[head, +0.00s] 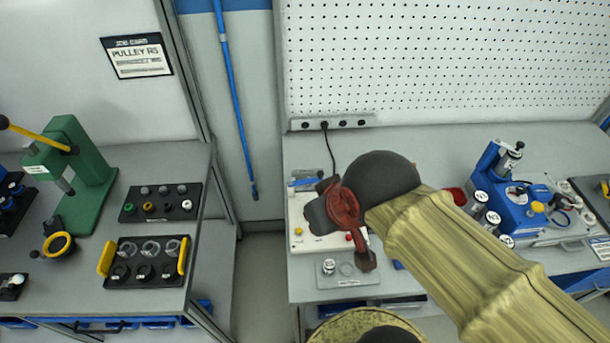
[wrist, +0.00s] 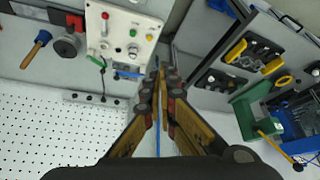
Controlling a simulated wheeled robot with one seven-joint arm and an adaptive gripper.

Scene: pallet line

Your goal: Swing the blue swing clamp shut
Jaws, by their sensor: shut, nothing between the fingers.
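The blue swing clamp (head: 305,182) is a small blue piece with a grey lever at the back left of the light control panel on the right bench. In the wrist view a blue bar (wrist: 127,76) shows at the panel's edge, just left of my fingers. Whether the clamp is open or shut is too small to tell. My gripper (head: 315,214) is over the panel, in front of the clamp in the picture. In the wrist view its fingers (wrist: 160,72) are together and empty, apart from the blue bar in the picture.
The control panel (wrist: 128,30) has several coloured buttons. A black cable (head: 329,150) runs from it to the wall socket. A blue fixture (head: 515,200) stands on the right. A green press (head: 80,170) and black trays (head: 160,203) are on the left bench. A floor gap separates the benches.

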